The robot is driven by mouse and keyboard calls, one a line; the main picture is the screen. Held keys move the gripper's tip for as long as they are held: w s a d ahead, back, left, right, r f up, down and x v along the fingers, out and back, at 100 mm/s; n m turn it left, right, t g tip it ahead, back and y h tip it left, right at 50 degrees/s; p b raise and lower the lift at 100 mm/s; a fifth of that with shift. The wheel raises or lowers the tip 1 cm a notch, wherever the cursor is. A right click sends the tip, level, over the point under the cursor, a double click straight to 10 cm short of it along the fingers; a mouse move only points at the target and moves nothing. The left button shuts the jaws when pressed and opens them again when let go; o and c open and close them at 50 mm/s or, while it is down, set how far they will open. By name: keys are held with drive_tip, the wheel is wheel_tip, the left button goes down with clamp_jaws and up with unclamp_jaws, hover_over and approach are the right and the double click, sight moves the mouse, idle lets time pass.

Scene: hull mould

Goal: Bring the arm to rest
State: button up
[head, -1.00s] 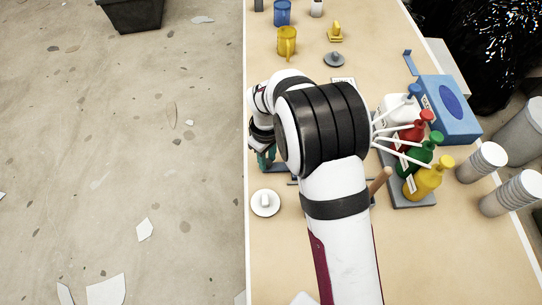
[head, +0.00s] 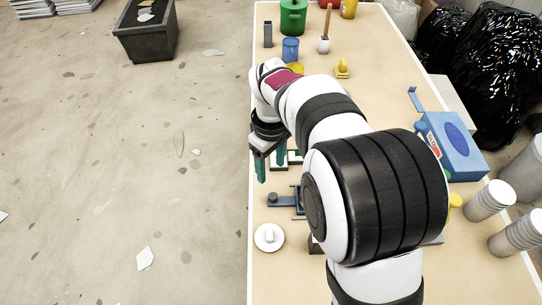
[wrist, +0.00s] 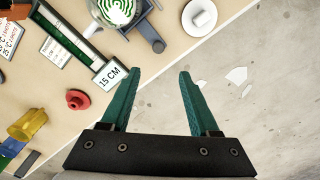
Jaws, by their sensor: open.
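My gripper (head: 270,163) hangs at the left edge of the long tan table (head: 390,85) in the head view, its teal fingers pointing down. It is open and empty. In the wrist view my gripper (wrist: 158,82) shows two teal fingers spread apart, with bare floor and the table edge beyond them. No object lies between the fingers. My arm reaches across the table from the front and hides much of its middle.
A "15 CM" card (wrist: 109,76) and a red knob (wrist: 77,99) are close to the fingers. A blue box (head: 455,145) and stacked cups (head: 490,200) stand right.

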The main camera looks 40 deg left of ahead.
wheel_tip(320, 180, up, 3)
drive_tip(key=shift+r, duration=0.2)
drive_tip(key=d+r+m, duration=0.3)
drive_tip(key=d+m, duration=0.3)
drive_tip(key=d, duration=0.6)
drive_tip(key=d+r+m, duration=0.3)
drive_tip(key=d+m, duration=0.4)
drive_tip(key=d, duration=0.5)
drive_tip(key=s+d+f+m+y, duration=0.1)
drive_tip(key=s+d+f+m, duration=0.1)
drive_tip(key=s+d+m, duration=0.8)
drive_tip(key=shift+s+f+m+y, duration=0.3)
drive_tip(key=shift+s+f+y, duration=0.1)
drive_tip(key=shift+s, duration=0.65)
